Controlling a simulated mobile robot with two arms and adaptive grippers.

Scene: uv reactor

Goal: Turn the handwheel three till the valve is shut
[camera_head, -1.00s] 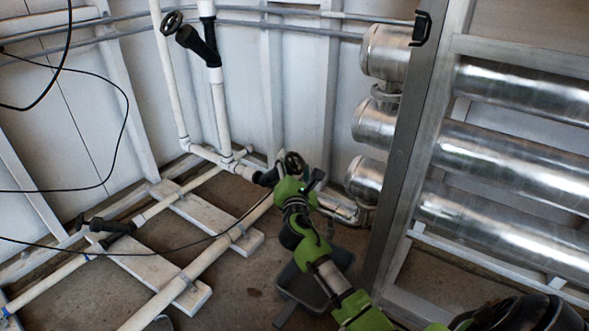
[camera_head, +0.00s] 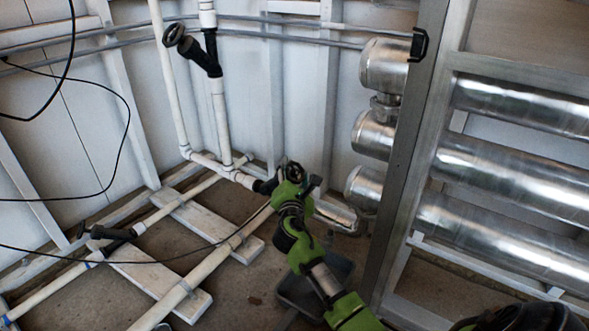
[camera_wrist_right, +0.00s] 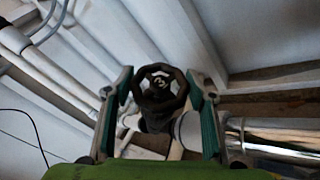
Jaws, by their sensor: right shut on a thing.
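Handwheel three (camera_wrist_right: 160,87) is a dark, octagonal wheel with a "3" on its hub, seen almost face-on in the right wrist view. It sits on a black valve at a white pipe joint. In the head view the wheel (camera_head: 293,171) is low, near the wall, partly hidden by my right gripper (camera_head: 297,183). My right gripper is shut on the wheel, with one green-padded finger on each side of it in the wrist view. Contact at the rim is hard to see. My left gripper is not in view.
Another black valve with a handwheel (camera_head: 173,34) is on the upright white pipe. A further black valve (camera_head: 110,233) lies on the low pipe at left. Large silver cylinders (camera_head: 515,165) and a grey post (camera_head: 410,150) stand right of my arm. Black cables hang at left.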

